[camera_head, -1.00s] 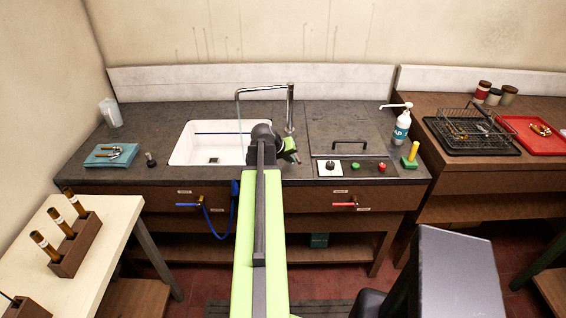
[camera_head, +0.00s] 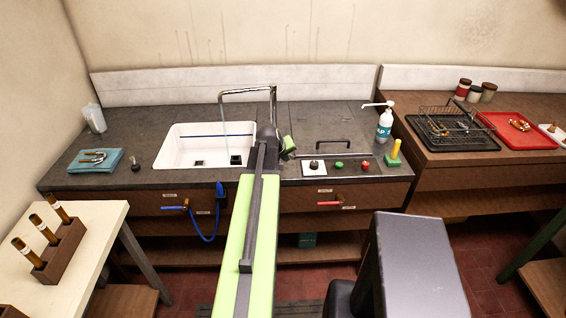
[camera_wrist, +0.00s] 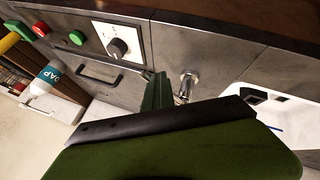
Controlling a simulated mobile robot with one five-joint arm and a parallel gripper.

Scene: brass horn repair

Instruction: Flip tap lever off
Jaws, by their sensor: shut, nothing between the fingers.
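The chrome tap (camera_head: 247,91) stands behind the right side of the white sink (camera_head: 176,147), its spout reaching left over the basin. A thin pale line hangs below the spout, likely water. My gripper (camera_head: 289,146) is shut and empty, just right of the tap's base in the head view. In the wrist view my green gripper (camera_wrist: 157,92) is beside the shiny tap post (camera_wrist: 187,86); I cannot tell whether they touch. My arm and gripper hide the tap's base, and I cannot make out a lever on it.
A control panel with a white dial (camera_head: 314,167) and coloured buttons lies right of my gripper. A soap bottle (camera_head: 384,124) stands behind it. Blue (camera_head: 176,208) and red (camera_head: 330,204) handles stick out of the counter front. A teal cloth (camera_head: 95,161) lies at left.

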